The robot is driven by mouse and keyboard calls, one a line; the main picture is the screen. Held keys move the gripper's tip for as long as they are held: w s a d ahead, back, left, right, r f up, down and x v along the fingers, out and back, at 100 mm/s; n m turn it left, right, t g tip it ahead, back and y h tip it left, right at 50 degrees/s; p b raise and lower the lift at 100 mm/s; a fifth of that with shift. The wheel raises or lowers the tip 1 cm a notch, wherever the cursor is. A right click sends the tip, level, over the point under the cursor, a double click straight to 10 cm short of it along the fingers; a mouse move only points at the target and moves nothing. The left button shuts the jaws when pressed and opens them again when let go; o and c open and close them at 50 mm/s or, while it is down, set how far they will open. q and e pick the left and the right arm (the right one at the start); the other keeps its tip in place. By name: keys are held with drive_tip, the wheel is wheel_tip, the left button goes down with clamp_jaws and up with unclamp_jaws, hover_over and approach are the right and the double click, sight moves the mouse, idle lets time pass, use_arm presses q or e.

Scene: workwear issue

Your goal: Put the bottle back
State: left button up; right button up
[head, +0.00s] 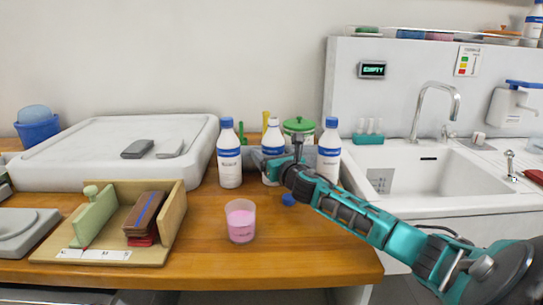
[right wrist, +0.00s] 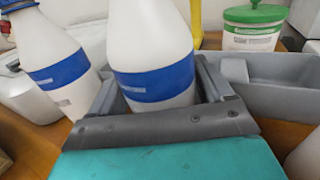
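Three white bottles with blue labels stand at the back of the wooden table: a left bottle (head: 230,168), a middle bottle (head: 271,143) and a right bottle (head: 329,155). My right gripper (head: 276,170) reaches in from the right at the middle bottle. In the right wrist view, its fingers (right wrist: 158,88) lie close along both sides of that bottle (right wrist: 150,35), shut on it. The bottle's base is hidden, so I cannot tell whether it touches the surface. A loose blue cap (head: 289,199) lies on the table. My left gripper is out of view.
A cup of pink liquid (head: 241,222) stands in front of the bottles. A grey tray (right wrist: 270,85) and a green-lidded tub (right wrist: 254,28) are behind the gripper. A wooden stand (head: 175,200) is left, a sink (head: 430,175) right. The front right tabletop is clear.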

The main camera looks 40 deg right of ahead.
drive_tip(key=shift+o, duration=1.1)
drive_tip(key=shift+r, duration=0.2)
drive_tip(key=shift+s+a+f, duration=0.2)
drive_tip(key=shift+s, duration=0.4)
drive_tip(key=v, duration=1)
drive_tip(key=shift+s+a+r+p, duration=0.1)
drive_tip(key=shift+s+r+p, duration=0.1)
drive_tip(key=shift+s+p, duration=0.15)
